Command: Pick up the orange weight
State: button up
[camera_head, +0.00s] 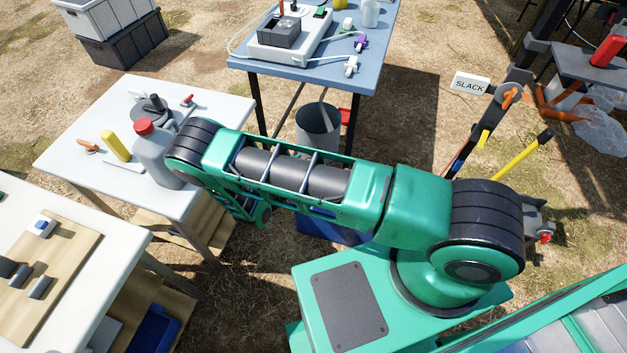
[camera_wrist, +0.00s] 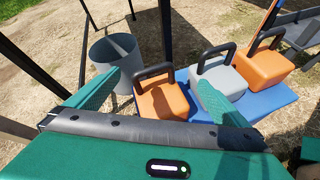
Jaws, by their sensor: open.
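In the wrist view an orange weight (camera_wrist: 162,101) with a black handle stands at the left end of a blue surface (camera_wrist: 256,105). A grey weight (camera_wrist: 225,75) and a second orange weight (camera_wrist: 268,66), both with black handles, stand to its right. My gripper (camera_wrist: 158,80) is open and empty. Its two green fingers appear on either side of the nearer orange weight in the picture; the gap in depth is hard to judge. The right finger overlaps part of the grey weight. In the head view my arm hides the gripper and the weights.
A grey bucket (camera_head: 318,130), also in the wrist view (camera_wrist: 117,60), stands left of the weights. A blue table (camera_head: 300,72) with instruments is behind it. White tables (camera_head: 75,125) with bottles and tools stand at left. A SLACK sign (camera_head: 470,84) is at right.

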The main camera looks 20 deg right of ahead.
jog(key=s+f+n+t, duration=0.1)
jog(key=f+n, duration=0.1)
jog(key=f, duration=0.1)
jog(key=s+a+f+n+t+y, duration=0.1)
jog(key=f+n, duration=0.1)
jog(key=f, duration=0.1)
jog(key=s+a+f+n+t+y, duration=0.1)
jog(key=f+n, duration=0.1)
jog(key=f, duration=0.1)
jog(key=shift+s+a+f, duration=0.15)
jog(key=shift+s+f, duration=0.05)
jog(key=x, duration=1)
jog(key=shift+w+d+f, duration=0.2)
jog(key=shift+w+d, duration=0.05)
jog(key=c, duration=2)
jog(key=shift+w+r, duration=0.1)
jog(key=shift+r, duration=0.05)
